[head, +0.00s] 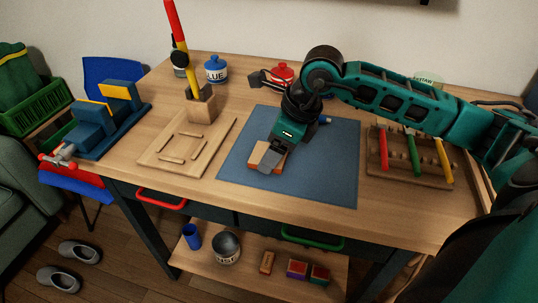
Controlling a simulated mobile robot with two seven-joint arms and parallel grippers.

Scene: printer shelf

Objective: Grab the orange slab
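The orange slab (257,151) lies on the blue mat (330,175) in the middle of the table, in the head view. My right gripper (270,163) comes in from the right and points down over the slab. A grey finger covers part of the slab. Whether the fingers are closed on it cannot be seen. My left gripper is not in view.
A wooden tray (150,163) and a wooden holder (201,107) stand left of the mat. A blue vise (95,128) is at the left edge. A rack with coloured handles (383,148) is at right. Blue (216,69) and red (281,72) jars stand behind.

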